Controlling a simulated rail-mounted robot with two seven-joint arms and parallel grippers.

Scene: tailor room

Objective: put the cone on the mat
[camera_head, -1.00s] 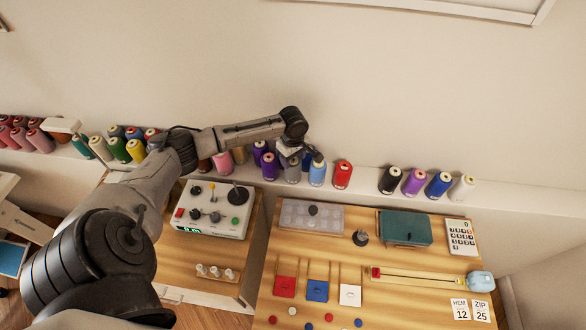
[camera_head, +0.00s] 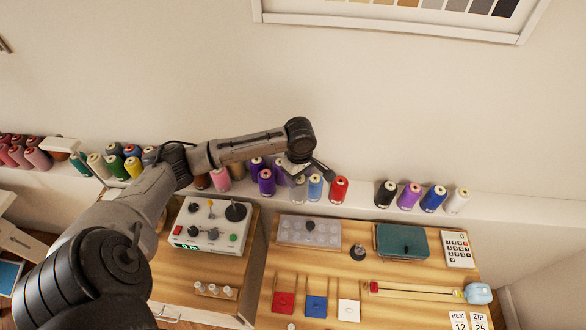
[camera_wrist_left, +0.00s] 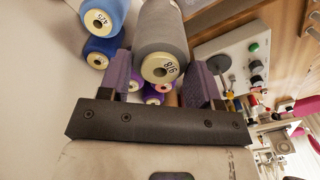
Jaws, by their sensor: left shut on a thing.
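My left gripper (camera_head: 299,170) is at the thread shelf along the wall. It is shut on a grey thread cone (camera_wrist_left: 162,30), which stands between the two purple-padded fingers in the left wrist view. In the head view the grey cone (camera_head: 299,192) is partly hidden beneath the gripper, close beside a light blue cone (camera_head: 315,188). I cannot tell whether it still touches the shelf. I cannot pick out the mat with certainty; a teal flat-topped thing (camera_head: 402,240) lies at the back of the right table. My right gripper is not in view.
Purple cones (camera_head: 266,182) and a red cone (camera_head: 339,190) stand near the gripper. More cones line the shelf (camera_head: 500,207) on both sides. A control box (camera_head: 212,225), a clear tray (camera_head: 310,232), a dark knob-like piece (camera_head: 358,251) and a calculator (camera_head: 458,249) are on the tables.

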